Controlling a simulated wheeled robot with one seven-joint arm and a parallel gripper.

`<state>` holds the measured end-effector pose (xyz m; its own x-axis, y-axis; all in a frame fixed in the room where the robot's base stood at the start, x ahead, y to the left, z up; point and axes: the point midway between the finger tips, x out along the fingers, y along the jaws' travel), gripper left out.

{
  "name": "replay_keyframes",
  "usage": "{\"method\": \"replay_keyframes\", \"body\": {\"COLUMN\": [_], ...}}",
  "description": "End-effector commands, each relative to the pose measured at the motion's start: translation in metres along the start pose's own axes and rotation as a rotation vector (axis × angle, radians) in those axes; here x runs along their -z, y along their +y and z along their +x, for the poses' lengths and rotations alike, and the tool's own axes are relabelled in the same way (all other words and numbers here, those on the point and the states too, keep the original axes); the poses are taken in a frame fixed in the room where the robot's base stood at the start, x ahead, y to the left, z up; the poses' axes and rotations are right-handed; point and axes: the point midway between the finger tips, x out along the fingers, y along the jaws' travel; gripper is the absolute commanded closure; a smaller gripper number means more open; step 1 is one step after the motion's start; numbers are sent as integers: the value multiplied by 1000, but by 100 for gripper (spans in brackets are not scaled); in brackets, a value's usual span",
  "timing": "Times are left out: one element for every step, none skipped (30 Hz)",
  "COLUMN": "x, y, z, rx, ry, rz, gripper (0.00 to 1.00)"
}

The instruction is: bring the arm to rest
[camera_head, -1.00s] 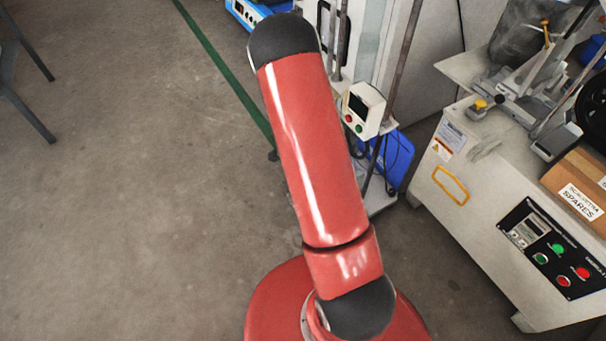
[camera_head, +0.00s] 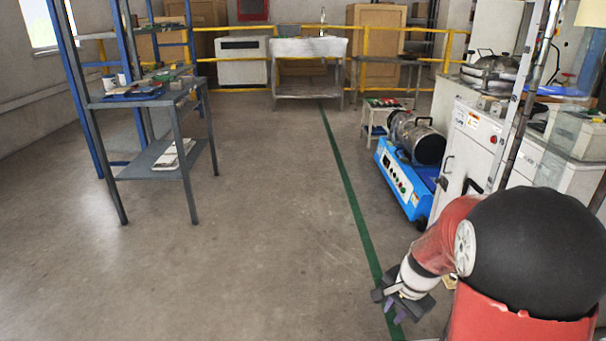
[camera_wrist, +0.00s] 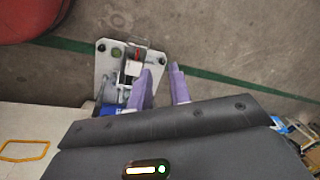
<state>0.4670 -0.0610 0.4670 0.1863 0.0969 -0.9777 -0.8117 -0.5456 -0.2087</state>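My gripper (camera_head: 394,311) hangs low at the lower right of the head view, beside the green floor line. My red arm with its black joint cover is bent there, so part of the arm is out of frame. In the wrist view my gripper (camera_wrist: 161,70) shows two purple fingers with a gap between them. Nothing is held between them. Behind the fingers, lower down, is a pale base plate (camera_wrist: 106,72) with equipment on it.
A blue machine with a metal drum (camera_head: 403,180) and pale cabinets (camera_head: 467,140) stand on the right. A grey table (camera_head: 150,100) stands at the left. The floor (camera_head: 250,240) between is clear. A yellow railing (camera_head: 236,89) crosses the back.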

Motion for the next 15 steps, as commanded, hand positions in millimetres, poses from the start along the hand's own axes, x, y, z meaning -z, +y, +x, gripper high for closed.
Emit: {"method": "replay_keyframes", "body": {"x": [-12, -20, -29, -37, -44, -54, -61, -68, -78, -85, -92, -102, -108, -114, -122], "y": [-4, -5, -5, -4, -3, 0, 3, 6, 10, 15, 19, 25, 30, 36, 42], "z": [-31, -45, -63, -77, -89, -106, -118, -129, -144, -154, -164, -176, -185, -192, -201], "rx": [30, 41, 55, 65, 73, 83, 89, 95, 100, 103, 105, 106, 106, 104, 101], "ry": [14, 19, 30, 38, 49, 62, 75, 87, 107, 120, 138, 158, 177, 192, 216], "rz": [-78, -124, -186, -233, -280, -341, -387, -433, -495, -539, -584, -643, -687, -726, -776], "gripper": [80, 80, 80, 80, 80, 80, 80, 80, 80, 80, 80, 80, 80, 80, 80]}}
